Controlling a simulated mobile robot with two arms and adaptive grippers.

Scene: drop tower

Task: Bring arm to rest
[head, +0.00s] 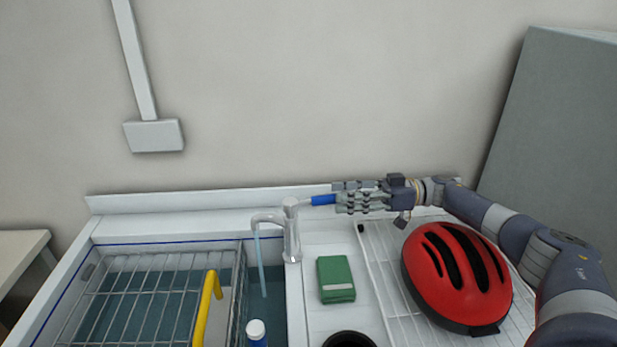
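My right arm comes in from the right edge, over the drying rack side. Its gripper (342,197) is at the back of the counter, fingers pointing left. The fingertips are at the end of the blue lever of the tap (291,235); I cannot tell whether they touch it. The fingers look close together, but whether they are open or shut is unclear. A bluish stream of water (262,270) runs from the spout into the sink. My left gripper is not in view.
A red helmet (450,275) lies on a white rack (375,262) under my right forearm. A green sponge or cloth (336,279) lies beside the tap. A wire basket (140,290), yellow handle (205,305) and white-capped bottle (256,330) are at the sink. A grey panel (560,130) stands at right.

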